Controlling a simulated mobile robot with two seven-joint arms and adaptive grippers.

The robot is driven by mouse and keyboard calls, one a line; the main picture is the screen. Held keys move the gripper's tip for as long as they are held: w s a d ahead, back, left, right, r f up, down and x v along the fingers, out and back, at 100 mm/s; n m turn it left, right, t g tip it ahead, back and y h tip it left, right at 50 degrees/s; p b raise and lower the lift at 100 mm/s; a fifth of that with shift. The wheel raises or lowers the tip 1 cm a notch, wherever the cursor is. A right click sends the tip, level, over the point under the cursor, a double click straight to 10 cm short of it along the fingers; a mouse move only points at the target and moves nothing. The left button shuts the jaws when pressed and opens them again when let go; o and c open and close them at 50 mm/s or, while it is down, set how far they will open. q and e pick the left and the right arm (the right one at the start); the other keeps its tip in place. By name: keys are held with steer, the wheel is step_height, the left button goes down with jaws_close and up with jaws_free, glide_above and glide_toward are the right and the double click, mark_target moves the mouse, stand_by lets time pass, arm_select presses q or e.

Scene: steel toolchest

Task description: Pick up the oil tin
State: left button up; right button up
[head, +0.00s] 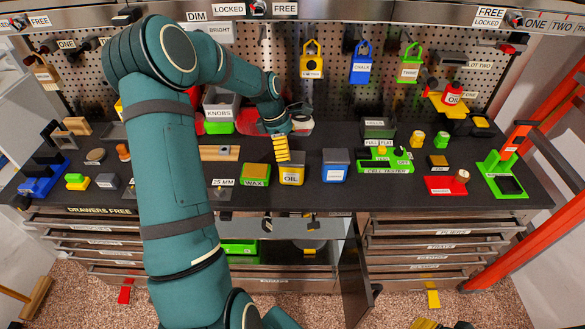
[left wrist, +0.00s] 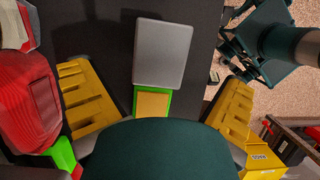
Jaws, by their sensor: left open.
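The oil tin (head: 291,174) is a yellow box with a grey lid and an OIL label, on the dark worktop near its front edge. My left gripper (head: 282,158) points down just above and behind the tin in the head view. In the left wrist view, its yellow fingers are spread wide and empty, with the tin's grey lid (left wrist: 162,53) ahead, between their lines. I see no contact. Only a yellow and dark piece of what looks like my right gripper (head: 435,324) shows at the bottom edge of the head view.
The green wax tin (head: 255,175) stands left of the oil tin; its yellow top (left wrist: 152,104) also shows in the wrist view. A blue tin (head: 335,166) stands to the right. A red object (left wrist: 28,100) is beside one finger. A cabinet door (head: 356,275) hangs open below.

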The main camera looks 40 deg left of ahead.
mark_target(292, 157)
arm_select(q)
steer(key=shift+x, duration=3.4)
steer(key=c, duration=1.3)
